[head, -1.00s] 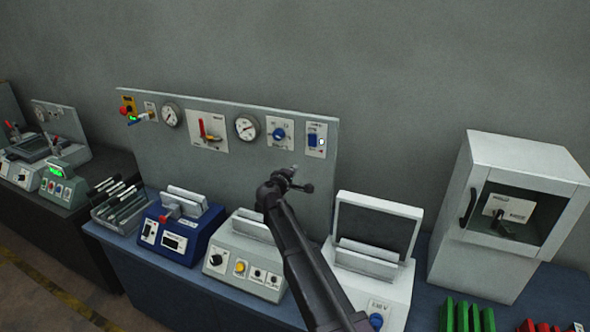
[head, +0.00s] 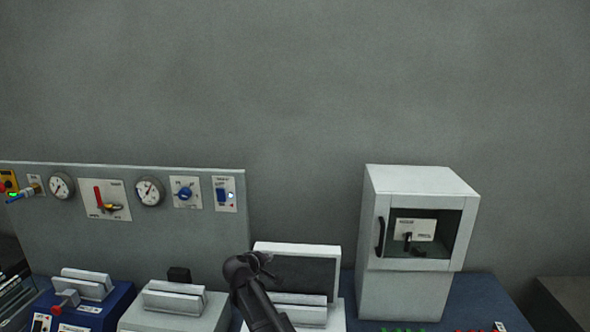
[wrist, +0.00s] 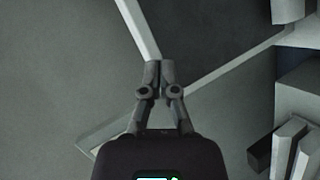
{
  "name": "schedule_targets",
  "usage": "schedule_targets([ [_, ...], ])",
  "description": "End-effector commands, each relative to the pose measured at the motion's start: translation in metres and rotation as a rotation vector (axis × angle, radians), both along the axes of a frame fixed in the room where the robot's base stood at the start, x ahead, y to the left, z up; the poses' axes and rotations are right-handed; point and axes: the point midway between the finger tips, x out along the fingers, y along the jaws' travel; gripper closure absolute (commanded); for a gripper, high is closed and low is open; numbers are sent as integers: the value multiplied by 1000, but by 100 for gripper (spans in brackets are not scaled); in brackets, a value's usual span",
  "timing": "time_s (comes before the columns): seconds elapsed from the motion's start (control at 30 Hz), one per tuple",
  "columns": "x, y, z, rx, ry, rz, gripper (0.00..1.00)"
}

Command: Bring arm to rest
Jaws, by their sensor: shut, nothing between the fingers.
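My black arm rises from the bottom of the head view, in front of the white device with the raised frame (head: 297,250). The gripper end of the arm shows small and dark there, partly over the left side of that frame. In the wrist view my gripper (wrist: 159,72) has its two fingertips together with nothing between them. A pale bar edge (wrist: 138,28) lies just beyond the fingertips; I cannot tell how far off it is.
The grey panel (head: 120,235) with gauges and switches stands behind at the left. A blue device (head: 100,312) and a grey device (head: 185,318) sit before it. A white cabinet (head: 410,290) with a windowed door stands to the right. The wall above is bare.

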Motion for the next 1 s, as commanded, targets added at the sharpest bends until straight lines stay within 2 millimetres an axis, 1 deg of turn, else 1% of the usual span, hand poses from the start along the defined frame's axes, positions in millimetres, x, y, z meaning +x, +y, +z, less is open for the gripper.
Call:
schedule_targets([
  [0.03,-12,-28,-18,37,31,-50,100],
  [0.1,-25,-58,-37,93,81,-118,100],
  [0.17,-37,-84,-53,143,123,-177,100],
  [0.2,-46,-100,-63,178,153,-215,100],
  [0.3,-71,-137,-89,264,224,-310,100],
  [0.37,-88,-156,-104,316,268,-365,100],
  [0.4,-99,-168,-114,350,296,-401,100],
  [0.47,-117,-185,-128,402,341,-452,100],
  [0.5,-129,-195,-137,438,370,-486,100],
  [0.57,-147,-209,-150,491,414,-535,100],
  [0.7,-192,-235,-177,620,519,-642,100],
  [0.8,-223,-247,-193,707,591,-706,100],
  [0.9,-248,-255,-204,786,653,-755,100],
  [1.0,-266,-258,-210,843,699,-789,100],
])
